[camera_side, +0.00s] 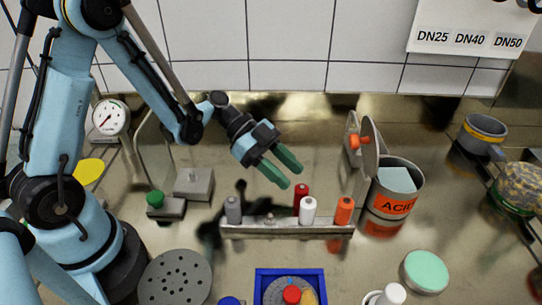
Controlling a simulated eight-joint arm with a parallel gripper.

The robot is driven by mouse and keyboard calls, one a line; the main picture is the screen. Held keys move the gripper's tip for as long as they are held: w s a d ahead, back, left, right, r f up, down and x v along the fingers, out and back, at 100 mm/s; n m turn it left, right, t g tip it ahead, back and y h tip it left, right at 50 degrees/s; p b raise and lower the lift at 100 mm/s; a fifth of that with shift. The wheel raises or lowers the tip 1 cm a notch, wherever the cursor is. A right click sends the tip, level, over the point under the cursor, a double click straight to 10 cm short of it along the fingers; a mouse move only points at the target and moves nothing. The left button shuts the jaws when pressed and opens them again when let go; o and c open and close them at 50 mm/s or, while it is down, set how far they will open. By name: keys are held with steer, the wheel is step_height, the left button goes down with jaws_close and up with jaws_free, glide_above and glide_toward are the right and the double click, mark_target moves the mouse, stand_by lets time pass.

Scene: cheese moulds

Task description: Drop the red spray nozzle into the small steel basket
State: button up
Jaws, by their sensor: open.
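A red spray nozzle (302,193) stands upright at a low metal rack (262,232), among nozzles of other colours. Its lower part is partly hidden by the white nozzle (308,209) in front. My gripper (291,177) has two green fingers, parted and empty. They point down and to the right, and in the picture their tips are just above and left of the red nozzle. I cannot make out a small steel basket for certain in this view.
The rack also holds a grey nozzle (233,210) and an orange nozzle (344,210). A can marked ACID (394,207) with a raised lid stands to the right. A blue tray (262,287) is in front, and a perforated grey disc (176,277) lies at left.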

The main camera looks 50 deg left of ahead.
mark_target(299, 186)
steer(key=shift+f+x, duration=0.2)
steer(key=shift+x, duration=1.2)
steer(key=shift+f+x, duration=0.15)
steer(key=shift+x, duration=1.25)
steer(key=shift+a, duration=0.25)
jaws_close()
steer(key=shift+r, duration=0.15)
